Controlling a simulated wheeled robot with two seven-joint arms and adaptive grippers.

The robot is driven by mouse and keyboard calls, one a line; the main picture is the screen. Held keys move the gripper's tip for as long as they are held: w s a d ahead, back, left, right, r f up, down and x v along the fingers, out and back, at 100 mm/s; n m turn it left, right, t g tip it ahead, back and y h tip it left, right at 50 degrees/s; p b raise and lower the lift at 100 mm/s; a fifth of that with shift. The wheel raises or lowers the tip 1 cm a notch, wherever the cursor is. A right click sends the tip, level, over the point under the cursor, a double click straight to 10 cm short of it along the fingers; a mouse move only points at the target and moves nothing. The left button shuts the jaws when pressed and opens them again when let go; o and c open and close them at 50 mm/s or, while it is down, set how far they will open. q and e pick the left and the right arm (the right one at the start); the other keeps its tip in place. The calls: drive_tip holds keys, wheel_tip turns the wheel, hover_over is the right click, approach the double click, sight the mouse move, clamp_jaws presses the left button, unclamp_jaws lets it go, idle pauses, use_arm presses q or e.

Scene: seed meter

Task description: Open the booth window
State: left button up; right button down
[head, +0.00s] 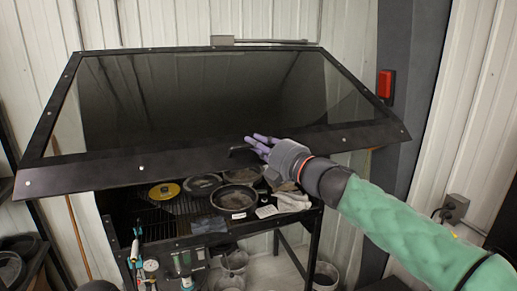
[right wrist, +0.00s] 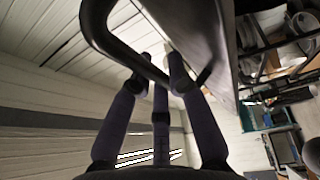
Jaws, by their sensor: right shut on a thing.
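The booth window (head: 200,100) is a dark tinted pane in a black frame. It is lifted and tilted, with a wide gap under its front edge. A black bar handle (head: 236,150) sits on the lower frame rail. My right gripper (head: 258,145) has its purple fingers closed around this handle. In the right wrist view the curved handle (right wrist: 97,35) passes between the fingertips of my right gripper (right wrist: 160,75), beside the window frame (right wrist: 205,45). My left gripper does not show.
Below the window, the booth bed holds several round pans (head: 234,198), a yellow disc (head: 164,191) and a cloth (head: 291,201). Tools and gauges hang at the front left. Buckets (head: 234,262) stand under the booth. A red box (head: 386,84) is on the grey post at right.

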idle(0.3)
drive_tip(key=c, duration=1.4)
unclamp_jaws()
drive_tip(key=shift+s+d+f, duration=0.1)
